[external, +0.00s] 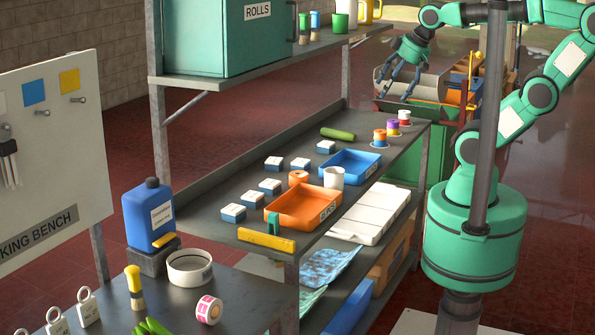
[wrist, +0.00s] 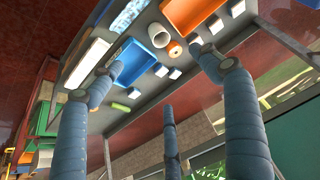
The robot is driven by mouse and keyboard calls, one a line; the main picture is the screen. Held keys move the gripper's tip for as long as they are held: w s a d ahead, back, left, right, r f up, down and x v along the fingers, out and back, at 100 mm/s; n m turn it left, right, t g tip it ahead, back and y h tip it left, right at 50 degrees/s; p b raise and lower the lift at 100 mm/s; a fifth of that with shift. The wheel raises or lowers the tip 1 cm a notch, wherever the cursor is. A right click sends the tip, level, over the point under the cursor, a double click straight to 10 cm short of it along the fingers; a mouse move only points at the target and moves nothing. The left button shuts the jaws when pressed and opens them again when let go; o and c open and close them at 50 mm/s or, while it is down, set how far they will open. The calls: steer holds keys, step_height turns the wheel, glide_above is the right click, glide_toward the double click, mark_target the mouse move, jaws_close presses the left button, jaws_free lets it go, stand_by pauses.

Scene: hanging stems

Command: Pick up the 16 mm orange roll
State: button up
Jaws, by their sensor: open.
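An orange roll (external: 298,178) stands on the grey shelf, between the white cup and the small blue-and-white boxes. It also shows in the wrist view (wrist: 175,50), beside the white cup. A second orange spool (external: 380,136) stands on a white disc at the shelf's right end, beside a purple spool (external: 393,127) and a red one (external: 405,118). No size marking is readable on any of them. My gripper (external: 394,84) is open and empty, up beyond the shelf's far right end, well apart from both orange items. Its spread fingers show in the wrist view (wrist: 155,62).
An orange tray (external: 275,207) and a blue tray (external: 335,174) flank the white cup (external: 334,178). A green cylinder (external: 338,133) lies farther back. The upper shelf with the green cabinet (external: 222,45) and its posts overhang the left side. Free shelf surface lies around the green cylinder.

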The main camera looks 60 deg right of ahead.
steer(key=w+f+g, duration=0.2)
steer(key=w, duration=0.9)
steer(key=g+p, duration=0.1)
steer(key=g, duration=0.2)
glide_above(299, 174)
steer(key=s+d, duration=0.1)
steer(key=s, duration=0.3)
step_height(299, 174, down, 19)
steer(key=shift+g, duration=0.3)
steer(key=w+f, duration=0.1)
steer(key=f, duration=0.2)
steer(key=w+f, duration=0.1)
steer(key=f, duration=0.3)
steer(key=w+f, duration=0.2)
steer(key=f, duration=0.2)
steer(key=shift+a+p, duration=0.3)
steer(key=shift+a, duration=0.05)
steer(key=shift+w+f, duration=0.1)
steer(key=shift+f, duration=0.2)
steer(key=shift+f, duration=0.1)
steer(key=shift+f+b, duration=0.3)
steer(key=shift+f, duration=2.1)
steer(key=shift+c, duration=0.5)
